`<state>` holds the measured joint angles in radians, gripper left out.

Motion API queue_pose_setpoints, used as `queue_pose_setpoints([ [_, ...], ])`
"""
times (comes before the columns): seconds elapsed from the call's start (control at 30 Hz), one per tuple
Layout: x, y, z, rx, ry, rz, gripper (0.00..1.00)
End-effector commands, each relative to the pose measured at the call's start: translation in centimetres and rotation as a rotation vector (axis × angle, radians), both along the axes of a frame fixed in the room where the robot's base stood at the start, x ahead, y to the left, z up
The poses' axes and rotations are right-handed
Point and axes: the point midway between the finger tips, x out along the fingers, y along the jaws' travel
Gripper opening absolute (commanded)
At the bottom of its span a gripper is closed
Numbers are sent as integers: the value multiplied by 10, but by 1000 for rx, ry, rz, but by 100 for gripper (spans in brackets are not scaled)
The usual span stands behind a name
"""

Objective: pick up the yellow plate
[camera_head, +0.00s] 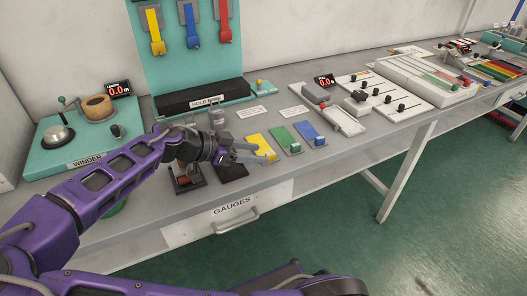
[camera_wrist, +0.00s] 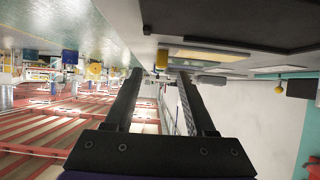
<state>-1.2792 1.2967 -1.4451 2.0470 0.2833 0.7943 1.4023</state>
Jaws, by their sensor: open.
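The yellow plate (camera_head: 256,140) lies flat on the grey bench, left of a green plate (camera_head: 281,138) and a blue plate (camera_head: 308,132). It has a small raised yellow block at its front end. My gripper (camera_head: 266,153) is at that front end, its fingers partly covering the plate. In the wrist view my gripper (camera_wrist: 160,75) is open, with a small yellow block (camera_wrist: 162,59) showing just beyond and between the fingertips. Nothing is held. I cannot tell whether the fingers touch the plate.
A teal winder (camera_head: 75,145) stands at the left and a teal panel with hanging coloured straps behind. Small dark stands (camera_head: 188,182) sit beside my wrist. A grey slider unit (camera_head: 330,115) and white slider panels lie to the right. A gauges drawer (camera_head: 232,215) is below the bench front.

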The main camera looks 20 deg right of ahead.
Motion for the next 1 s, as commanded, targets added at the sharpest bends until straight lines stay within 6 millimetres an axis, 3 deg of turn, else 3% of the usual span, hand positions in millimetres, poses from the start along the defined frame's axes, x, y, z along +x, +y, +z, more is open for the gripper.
queue_pose_setpoints([
  [0.2, 2, -30, -16, 1, 0, -4, 55],
  [0.53, 3, -36, -19, 1, 0, 1, 55],
  [0.83, 3, -36, -19, 1, -1, 0, 1],
  [1.0, 3, -36, -19, 1, -1, 0, 0],
])
